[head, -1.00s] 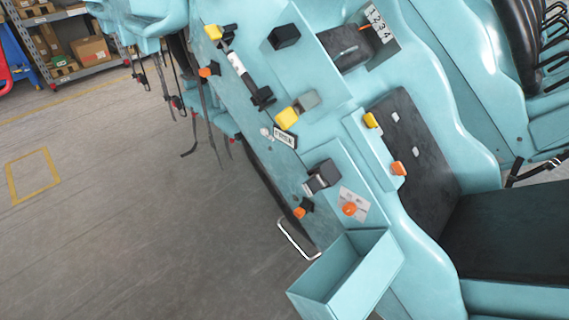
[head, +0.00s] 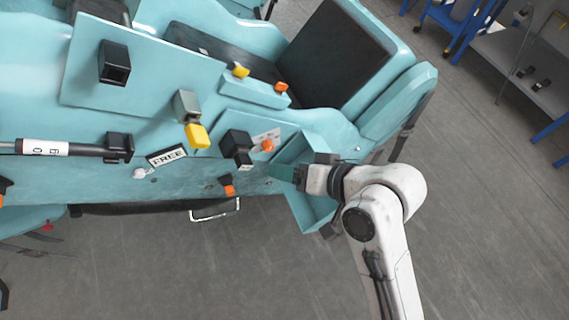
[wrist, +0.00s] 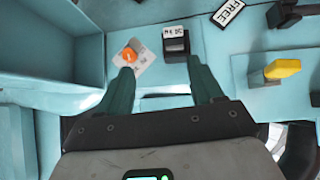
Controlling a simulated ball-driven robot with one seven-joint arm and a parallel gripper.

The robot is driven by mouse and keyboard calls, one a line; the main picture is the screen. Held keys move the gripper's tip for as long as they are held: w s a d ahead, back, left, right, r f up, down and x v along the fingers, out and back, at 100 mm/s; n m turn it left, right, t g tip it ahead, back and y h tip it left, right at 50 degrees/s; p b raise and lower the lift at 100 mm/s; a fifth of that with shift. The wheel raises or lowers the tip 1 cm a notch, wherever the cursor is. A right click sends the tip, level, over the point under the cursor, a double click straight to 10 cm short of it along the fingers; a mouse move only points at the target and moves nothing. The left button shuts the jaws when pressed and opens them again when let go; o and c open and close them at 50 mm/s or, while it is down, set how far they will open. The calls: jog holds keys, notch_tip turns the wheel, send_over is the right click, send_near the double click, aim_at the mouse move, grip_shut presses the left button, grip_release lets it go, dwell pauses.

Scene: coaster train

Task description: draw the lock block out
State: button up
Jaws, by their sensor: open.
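The frames do not make clear which part is the lock block. A black block (head: 236,144) with a pale lower face sticks out of the teal side panel; in the wrist view the black block (wrist: 176,43) shows a small marked label and lies ahead of my right finger. A grey block with a yellow end (head: 197,135) sits left of it, by the FREE plate (head: 167,157). My gripper (head: 284,173) is at the open teal box, right of the black block. In the wrist view my gripper (wrist: 162,80) has its green fingers apart, with nothing between them.
The open teal box (head: 315,213) juts from the panel beside my gripper. An orange knob on a pale plate (head: 268,146) lies between my gripper and the black block. Another orange knob (head: 229,190) is below. A black bar (head: 85,149) runs along the left. Open floor lies in front.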

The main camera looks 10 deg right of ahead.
aim_at(248, 163)
jog(key=x, duration=0.3)
jog(key=a+r+x, duration=0.1)
jog(key=x, duration=0.3)
jog(key=p+x, duration=0.1)
jog(key=x, duration=0.3)
jog(key=shift+w+a+r, duration=0.1)
jog(key=shift+a+r, duration=0.05)
jog(key=shift+a, duration=0.25)
grip_shut()
dwell(0.6)
jog(key=shift+s, duration=0.2)
jog(key=shift+s+d+p, duration=0.3)
jog(key=shift+s+p, duration=0.2)
jog(key=shift+s, duration=0.45)
jog(key=shift+s+d+p, duration=0.3)
jog(key=shift+s+p, duration=0.2)
jog(key=shift+s, duration=0.45)
jog(key=shift+s+d+p, duration=0.25)
jog(key=shift+s+p, duration=0.25)
jog(key=shift+s, duration=0.4)
jog(key=shift+s+r, duration=0.1)
